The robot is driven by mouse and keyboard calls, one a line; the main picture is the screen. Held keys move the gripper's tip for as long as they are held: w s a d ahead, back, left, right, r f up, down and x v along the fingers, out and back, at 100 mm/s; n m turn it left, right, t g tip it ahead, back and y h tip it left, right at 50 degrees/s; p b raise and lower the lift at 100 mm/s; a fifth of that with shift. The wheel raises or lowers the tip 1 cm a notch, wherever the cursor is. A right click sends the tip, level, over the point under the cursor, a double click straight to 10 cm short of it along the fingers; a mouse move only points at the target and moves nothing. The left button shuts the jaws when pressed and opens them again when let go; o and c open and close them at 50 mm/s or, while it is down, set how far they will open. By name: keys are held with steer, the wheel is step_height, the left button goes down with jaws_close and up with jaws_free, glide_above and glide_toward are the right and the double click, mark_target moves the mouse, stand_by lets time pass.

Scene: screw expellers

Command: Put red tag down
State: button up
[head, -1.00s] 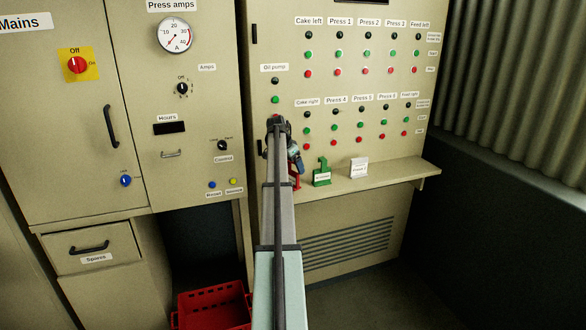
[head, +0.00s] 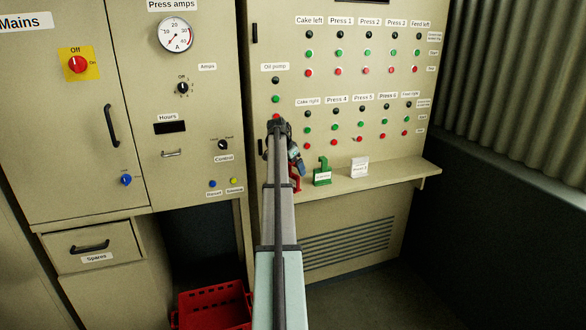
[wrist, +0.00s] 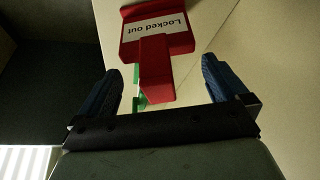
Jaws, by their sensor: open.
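The red tag (wrist: 158,30) with a white "Locked out" label shows in the wrist view, its stem pointing back between my fingers. In the head view the red tag (head: 295,183) is at the left end of the shelf, partly hidden by my arm. My gripper (wrist: 158,66) is open, with one blue finger on each side of the stem and a visible gap to both. In the head view my gripper (head: 295,161) is just above the red tag. Whether the tag rests fully on the shelf is hidden.
A green tag (head: 322,177) stands on the shelf (head: 395,180) right of the red one, with a white tag (head: 359,168) beyond it. The shelf's right part is clear. The button panel (head: 350,90) rises behind. A red crate (head: 213,306) is on the floor.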

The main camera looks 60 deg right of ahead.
steer(key=v, duration=1.1)
steer(key=shift+a+r, duration=0.2)
steer(key=shift+r, duration=0.15)
